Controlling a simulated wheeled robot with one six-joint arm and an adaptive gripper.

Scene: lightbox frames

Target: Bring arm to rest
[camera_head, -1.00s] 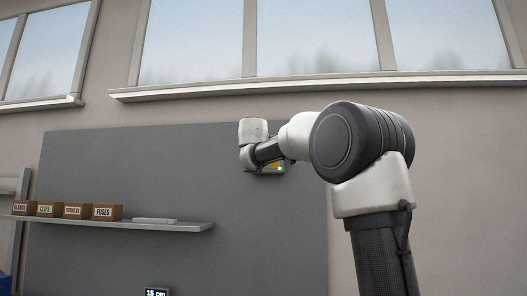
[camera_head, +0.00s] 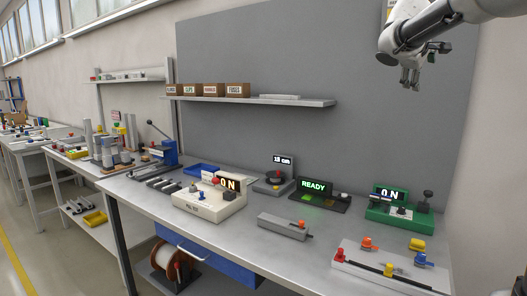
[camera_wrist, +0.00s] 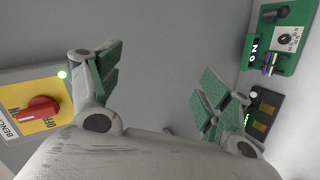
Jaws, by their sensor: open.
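My gripper (camera_head: 410,80) hangs at the upper right of the head view, in front of the grey back panel and well above the bench. In the wrist view my gripper (camera_wrist: 163,88) has its two green-padded fingers spread wide, with nothing between them. My arm (camera_head: 430,25) comes in from the top right corner; the rest of it is outside the view. A yellow switch panel (camera_wrist: 54,88) with a red rotary knob (camera_wrist: 37,112) and a lit green lamp shows at the left of the wrist view, beside one finger. The knob's exact setting is hard to read.
The bench (camera_head: 235,240) holds a green box with an ON display (camera_head: 388,191), a READY display (camera_head: 314,185), a cream box (camera_head: 212,203) and a white tray (camera_head: 385,285) with coloured clips. A shelf (camera_head: 310,102) with small boxes stands behind. Air around my gripper looks clear.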

